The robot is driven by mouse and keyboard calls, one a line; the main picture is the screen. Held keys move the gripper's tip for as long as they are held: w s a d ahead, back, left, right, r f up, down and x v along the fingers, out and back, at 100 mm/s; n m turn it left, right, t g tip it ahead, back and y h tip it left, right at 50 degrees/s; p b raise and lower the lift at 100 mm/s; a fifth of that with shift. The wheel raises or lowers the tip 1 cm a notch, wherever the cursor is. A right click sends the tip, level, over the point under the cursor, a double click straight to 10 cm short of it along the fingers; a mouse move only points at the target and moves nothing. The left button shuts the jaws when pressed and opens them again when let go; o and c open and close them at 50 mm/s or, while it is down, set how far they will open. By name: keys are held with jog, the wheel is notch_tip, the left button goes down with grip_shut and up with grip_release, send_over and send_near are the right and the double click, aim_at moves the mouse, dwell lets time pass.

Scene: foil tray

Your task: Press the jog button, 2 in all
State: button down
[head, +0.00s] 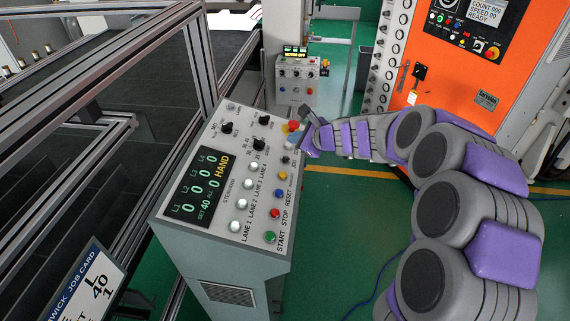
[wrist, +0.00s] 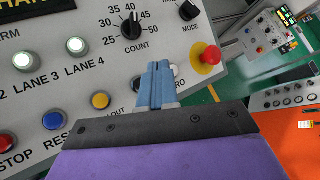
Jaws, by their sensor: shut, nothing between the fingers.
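The control panel (head: 215,215) has a row of buttons along its right edge; it fills the upper left of the wrist view (wrist: 35,90). I cannot read a JOG label in either view. My gripper (head: 291,143) is shut and empty at the upper end of that row. In the wrist view its closed blue-grey fingers (wrist: 157,84) cover part of the panel between the yellow button (wrist: 100,100) and the red mushroom button (wrist: 206,55). A black button (head: 286,160) sits just below the fingertips in the head view. I cannot tell whether the fingers touch the panel.
The panel display (head: 203,188) reads zeros, SET 40 and HAND. The blue button (head: 280,192), red STOP (head: 275,213) and green START (head: 270,236) run down the row. Black knobs (head: 262,145) stand nearby. An orange machine (head: 450,60) is behind; metal rails flank the left.

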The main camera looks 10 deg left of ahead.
jog(key=f+b, duration=0.2)
jog(key=f, duration=0.1)
jog(key=f+b, duration=0.1)
jog(key=shift+a+f, duration=0.35)
jog(key=shift+a, duration=0.2)
jog(key=shift+a+f+b, duration=0.15)
jog(key=shift+f+b, duration=0.45)
jog(key=shift+f, duration=0.2)
dwell(2.3)
jog(key=shift+r, duration=0.1)
jog(key=shift+d+r+p, duration=0.25)
jog(key=shift+r+p, duration=0.5)
jog(key=shift+p, duration=0.15)
jog(key=shift+d+r+p, duration=0.25)
jog(key=shift+r+p, duration=0.55)
jog(key=shift+d+r+p, duration=0.25)
jog(key=shift+r+p, duration=0.5)
jog(key=shift+r, duration=0.05)
jog(key=shift+d+r+p, duration=0.25)
jog(key=shift+r+p, duration=0.55)
dwell(0.6)
